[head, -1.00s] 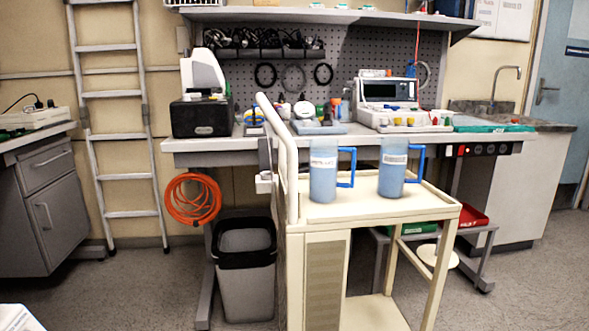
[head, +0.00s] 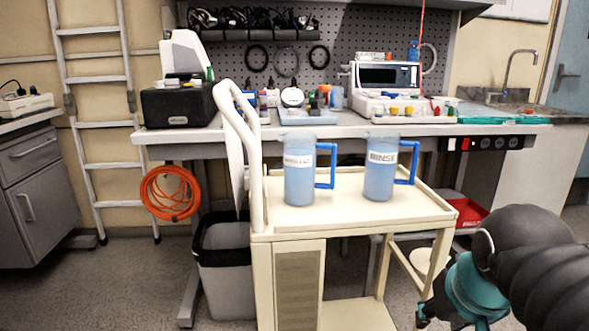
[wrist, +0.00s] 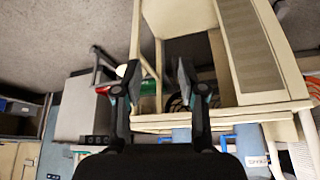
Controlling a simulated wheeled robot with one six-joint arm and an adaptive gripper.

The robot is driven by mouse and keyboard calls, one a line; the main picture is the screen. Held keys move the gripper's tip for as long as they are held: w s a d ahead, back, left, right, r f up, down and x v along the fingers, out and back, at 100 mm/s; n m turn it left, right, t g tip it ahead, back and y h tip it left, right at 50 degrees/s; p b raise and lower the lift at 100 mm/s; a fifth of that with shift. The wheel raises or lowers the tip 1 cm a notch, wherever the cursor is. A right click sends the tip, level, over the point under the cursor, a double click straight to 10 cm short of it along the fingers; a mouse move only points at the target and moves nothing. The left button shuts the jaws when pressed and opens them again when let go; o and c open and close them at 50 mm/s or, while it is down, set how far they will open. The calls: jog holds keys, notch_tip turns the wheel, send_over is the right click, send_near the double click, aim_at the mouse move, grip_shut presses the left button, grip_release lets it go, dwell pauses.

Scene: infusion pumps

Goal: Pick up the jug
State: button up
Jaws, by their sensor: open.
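Two translucent jugs of blue liquid with blue handles stand upright on the cart's top shelf. The left jug (head: 299,182) has a white label I cannot read clearly. The right jug (head: 380,182) is labelled RINSE. Both handles point right. My gripper (wrist: 158,75) is open and empty, its two dark fingers apart in the wrist view. In the head view it is low at the right, in front of the cart and below the jugs, partly cut off. The wrist view is turned over; a jug (wrist: 251,143) shows at its lower edge, partly hidden.
The cream cart (head: 350,218) has a tall handle (head: 243,150) at its left end. Behind it is a workbench (head: 240,133) with equipment. A bin (head: 228,275) stands left of the cart, and a red tray (head: 468,212) lies to the right. Floor is clear at front left.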

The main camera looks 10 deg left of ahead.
jog(key=w+a+r+p, duration=0.1)
jog(key=w+a+r, duration=0.3)
jog(key=w+r, duration=0.35)
jog(key=w+a+r+p, duration=0.1)
jog(key=w+a+r, duration=0.2)
jog(key=w+r, duration=0.45)
jog(key=g+p, duration=0.1)
send_near(333, 166)
jog(key=b+x, duration=0.3)
jog(key=x, duration=0.8)
jog(key=shift+c, duration=0.3)
grip_shut()
jog(key=shift+r, duration=0.1)
